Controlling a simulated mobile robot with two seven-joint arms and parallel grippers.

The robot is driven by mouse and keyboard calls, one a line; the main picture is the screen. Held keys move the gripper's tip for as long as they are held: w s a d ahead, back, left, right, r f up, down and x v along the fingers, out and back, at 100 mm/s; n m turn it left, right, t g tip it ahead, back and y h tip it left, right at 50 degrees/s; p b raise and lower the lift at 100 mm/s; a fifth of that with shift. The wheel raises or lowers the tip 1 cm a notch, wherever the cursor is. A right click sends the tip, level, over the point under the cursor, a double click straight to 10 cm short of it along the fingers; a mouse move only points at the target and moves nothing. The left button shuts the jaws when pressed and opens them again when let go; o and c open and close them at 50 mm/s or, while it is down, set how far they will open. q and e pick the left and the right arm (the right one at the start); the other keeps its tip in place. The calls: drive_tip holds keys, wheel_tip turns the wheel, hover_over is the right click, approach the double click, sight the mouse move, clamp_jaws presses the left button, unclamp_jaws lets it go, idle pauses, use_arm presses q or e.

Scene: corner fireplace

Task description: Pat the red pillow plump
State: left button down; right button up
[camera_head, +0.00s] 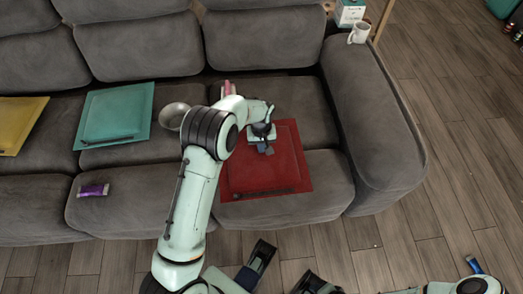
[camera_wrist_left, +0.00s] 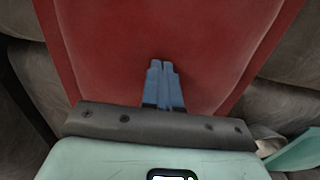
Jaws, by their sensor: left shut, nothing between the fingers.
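The red pillow (camera_head: 292,165) lies flat on the right seat of the grey sofa. A thin dark strip lies along its near edge. My left gripper (camera_head: 265,149) is over the upper middle of the pillow, its blue fingers together and empty. In the left wrist view the closed fingertips (camera_wrist_left: 161,64) show against the red pillow (camera_wrist_left: 215,35), which fills the middle of that view. I cannot tell whether the fingertips touch the cloth. My arm hides the pillow's upper left part. A blue tip, probably of my right gripper (camera_head: 474,265), shows at the lower right, away from the pillow.
The grey sofa (camera_head: 385,130) also holds a teal pillow (camera_head: 115,112), a yellow pillow (camera_head: 16,122), a metal bowl (camera_head: 173,117) and a purple can (camera_head: 93,190). A white mug (camera_head: 360,33) stands on the right arm's far end.

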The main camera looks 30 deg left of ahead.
use_arm(q)
drive_tip(key=shift+w+d+r+p, duration=0.25)
drive_tip(key=shift+w+d+r, duration=0.2)
drive_tip(key=shift+w+d, duration=0.2)
drive_tip(key=shift+w+d+r+p, duration=0.25)
drive_tip(key=shift+w+d+r, duration=0.25)
drive_tip(key=shift+d, duration=0.2)
use_arm(e)
drive_tip(key=shift+s+d+f, duration=0.1)
drive_tip(key=shift+f, duration=0.1)
use_arm(q)
drive_tip(key=shift+f, duration=0.2)
